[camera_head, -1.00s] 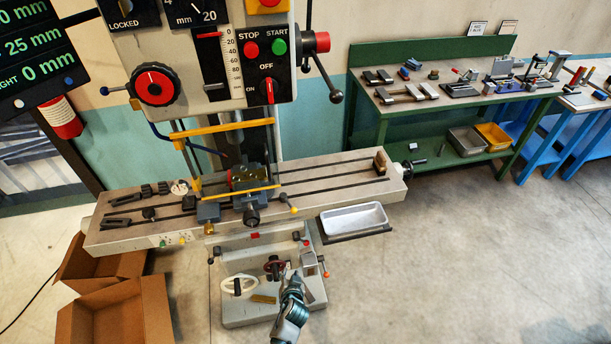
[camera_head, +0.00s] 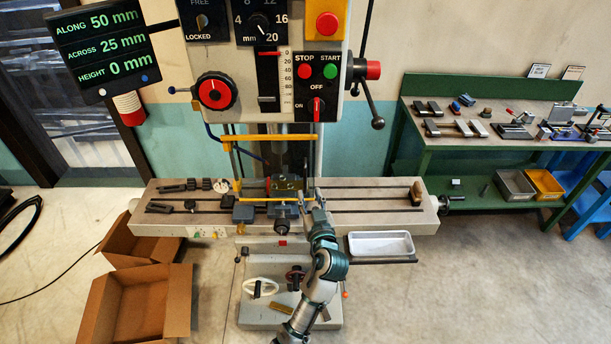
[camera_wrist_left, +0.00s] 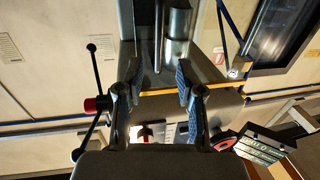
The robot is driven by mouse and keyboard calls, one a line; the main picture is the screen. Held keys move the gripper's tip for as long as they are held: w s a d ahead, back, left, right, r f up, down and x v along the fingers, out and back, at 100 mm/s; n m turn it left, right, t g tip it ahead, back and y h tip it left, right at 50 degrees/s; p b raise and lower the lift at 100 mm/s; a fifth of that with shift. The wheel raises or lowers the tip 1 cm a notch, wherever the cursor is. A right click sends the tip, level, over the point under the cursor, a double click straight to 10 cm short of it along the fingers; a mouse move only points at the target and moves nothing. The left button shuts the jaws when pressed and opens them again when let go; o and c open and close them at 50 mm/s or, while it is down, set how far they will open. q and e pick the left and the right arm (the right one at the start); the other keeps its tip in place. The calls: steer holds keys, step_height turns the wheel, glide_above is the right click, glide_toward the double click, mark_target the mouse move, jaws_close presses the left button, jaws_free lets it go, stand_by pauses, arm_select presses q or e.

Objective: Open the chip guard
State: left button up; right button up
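The chip guard (camera_head: 268,138) is a clear panel with yellow bars at top and bottom, standing in front of the milling machine's spindle and the vise (camera_head: 283,210). It appears closed across the front. My left gripper (camera_head: 311,193) is at the guard's lower right side, above the machine table's front edge. In the left wrist view my left gripper (camera_wrist_left: 158,72) has its two fingers spread, with nothing held between them. A yellow guard bar (camera_wrist_left: 160,92) crosses behind the fingers there; I cannot tell whether they touch it. My right gripper is not in view.
The machine table (camera_head: 370,195) carries clamps at left and a wooden-backed brush at right. A metal tray (camera_head: 381,244) sits at its front right. Cardboard boxes (camera_head: 140,300) stand at lower left. A green bench (camera_head: 440,130) is at right. A lever handle (camera_head: 377,122) juts out at the machine's right.

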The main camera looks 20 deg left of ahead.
mark_target(306, 180)
arm_select(q)
steer(key=p+x, duration=0.1)
steer(key=x, duration=0.6)
steer(key=shift+w, duration=0.45)
steer(key=shift+a, duration=0.1)
jaws_close()
